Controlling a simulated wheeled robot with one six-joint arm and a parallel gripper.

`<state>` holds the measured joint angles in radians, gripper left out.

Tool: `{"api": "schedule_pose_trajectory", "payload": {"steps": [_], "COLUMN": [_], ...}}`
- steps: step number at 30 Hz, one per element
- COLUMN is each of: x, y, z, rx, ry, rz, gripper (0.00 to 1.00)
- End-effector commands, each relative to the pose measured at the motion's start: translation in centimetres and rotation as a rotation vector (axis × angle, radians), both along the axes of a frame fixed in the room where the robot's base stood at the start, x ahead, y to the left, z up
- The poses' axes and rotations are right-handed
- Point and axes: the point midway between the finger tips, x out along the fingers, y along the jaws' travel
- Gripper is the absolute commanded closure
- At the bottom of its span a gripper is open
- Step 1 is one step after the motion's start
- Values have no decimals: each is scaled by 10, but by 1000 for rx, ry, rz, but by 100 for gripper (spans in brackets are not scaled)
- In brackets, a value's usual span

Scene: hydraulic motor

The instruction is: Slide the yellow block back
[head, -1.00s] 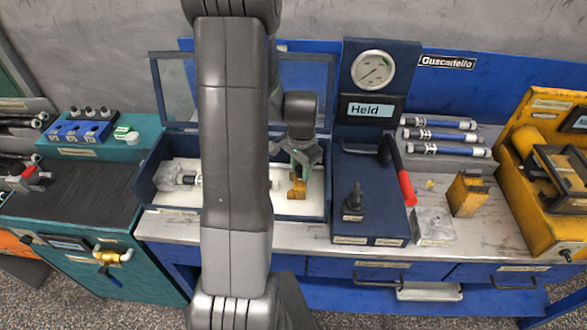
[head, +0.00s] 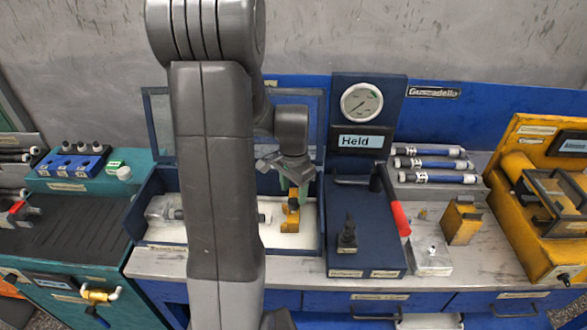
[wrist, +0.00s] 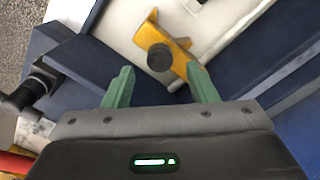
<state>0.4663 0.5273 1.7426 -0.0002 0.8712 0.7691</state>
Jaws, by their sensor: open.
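A small yellow piece (head: 291,218) stands in the white-lined blue case, just below my gripper (head: 292,185). In the wrist view the yellow piece (wrist: 172,40) has a forked end and a round black knob, which shows between the two green fingertips of my gripper (wrist: 160,78). My gripper is open and empty. The right fingertip overlaps the yellow piece's lower end in the picture; I cannot tell whether they touch. A larger yellow block (head: 462,222) stands on the bench to the right, apart from my gripper.
The blue case (head: 303,255) has raised walls. To its right stands a dark blue gauge unit (head: 366,256) with a black knob and red-handled lever (head: 400,218). A clear block (head: 430,256) and several cylinders (head: 432,164) lie beyond. A yellow machine (head: 520,215) stands far right.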

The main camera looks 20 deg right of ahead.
Motion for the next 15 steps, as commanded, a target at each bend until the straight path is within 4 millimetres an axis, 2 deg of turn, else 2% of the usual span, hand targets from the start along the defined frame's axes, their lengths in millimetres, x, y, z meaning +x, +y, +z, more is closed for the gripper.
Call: {"api": "schedule_pose_trajectory", "payload": {"steps": [1, 6, 10, 15], "x": [1, 1, 1, 0], "y": [-1, -1, 0, 0], "z": [13, 50, 71, 85], "rx": [-3, -3, -2, -1], "ry": [-6, -6, -4, -1], "rz": [0, 0, 0, 0], "gripper": [48, 48, 48, 48]}}
